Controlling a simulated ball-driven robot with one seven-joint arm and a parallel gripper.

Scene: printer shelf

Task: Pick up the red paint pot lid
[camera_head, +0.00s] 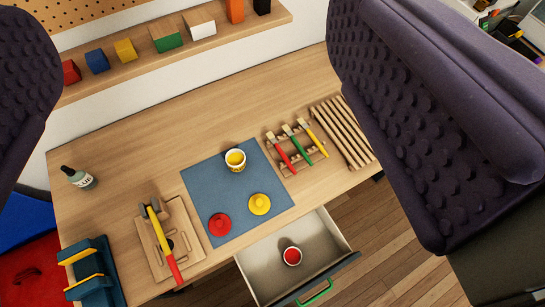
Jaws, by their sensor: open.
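The red paint pot lid (220,224) lies on the blue-grey mat (203,181) on the wooden table. A yellow lid (260,204) lies to its right on the same mat. A pot of yellow paint (235,160) stands open near the mat's far side. A pot of red paint (292,256) stands open in the pulled-out drawer (325,232). My gripper (205,105) is open, its two dark padded fingers at the left and right edges of the view. Nothing is between them at close range, and the red lid is well beyond them.
A hammer (163,243) lies on a wooden holder left of the mat. Several brushes rest on a rack (286,170) beside a slatted wooden board (343,132). A shelf (130,72) with coloured blocks hangs behind. The table's back strip is clear.

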